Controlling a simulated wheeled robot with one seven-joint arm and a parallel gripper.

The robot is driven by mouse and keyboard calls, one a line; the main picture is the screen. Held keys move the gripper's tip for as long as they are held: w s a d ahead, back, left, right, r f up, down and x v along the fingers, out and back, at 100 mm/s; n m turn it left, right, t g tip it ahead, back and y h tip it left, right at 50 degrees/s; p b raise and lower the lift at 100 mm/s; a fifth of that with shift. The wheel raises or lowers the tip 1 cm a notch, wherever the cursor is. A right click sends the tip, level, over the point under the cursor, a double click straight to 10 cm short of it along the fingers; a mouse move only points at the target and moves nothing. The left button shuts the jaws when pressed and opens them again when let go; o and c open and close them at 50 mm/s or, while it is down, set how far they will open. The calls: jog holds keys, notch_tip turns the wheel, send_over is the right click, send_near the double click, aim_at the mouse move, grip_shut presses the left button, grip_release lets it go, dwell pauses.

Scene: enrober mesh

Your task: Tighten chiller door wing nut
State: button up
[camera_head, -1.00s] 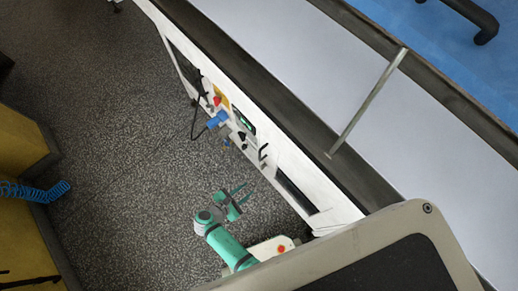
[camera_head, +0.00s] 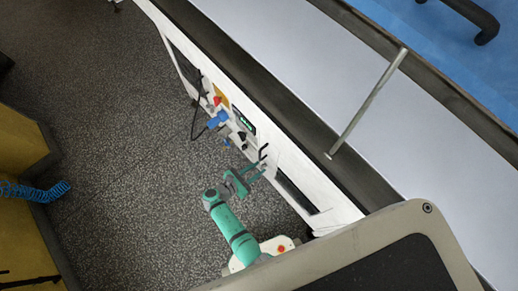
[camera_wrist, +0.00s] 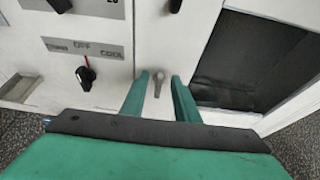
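In the wrist view a small grey metal piece (camera_wrist: 158,80), apparently the wing nut, sticks out of the white panel with its narrow end pointing down. My gripper (camera_wrist: 159,76) has its two green fingers apart, one on each side of it, with gaps showing. I cannot tell how deep the fingers reach or whether they touch the panel. In the head view my gripper (camera_head: 260,168) is at the side of the white machine (camera_head: 318,190), below a dark bent handle (camera_head: 263,152). The wing nut cannot be made out there.
A black selector knob (camera_wrist: 86,75) labelled OFF and COOL sits left of the fingers. A dark recessed window (camera_wrist: 245,60) lies to the right. A blue plug (camera_head: 217,119) and a lit display (camera_head: 244,121) are farther along the machine. The speckled floor (camera_head: 120,180) at left is open.

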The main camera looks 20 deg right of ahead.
jog(key=shift+w+d+f, duration=0.2)
jog(key=shift+d+f, duration=0.05)
jog(key=shift+d, duration=0.4)
jog(key=shift+c, duration=0.7)
grip_shut()
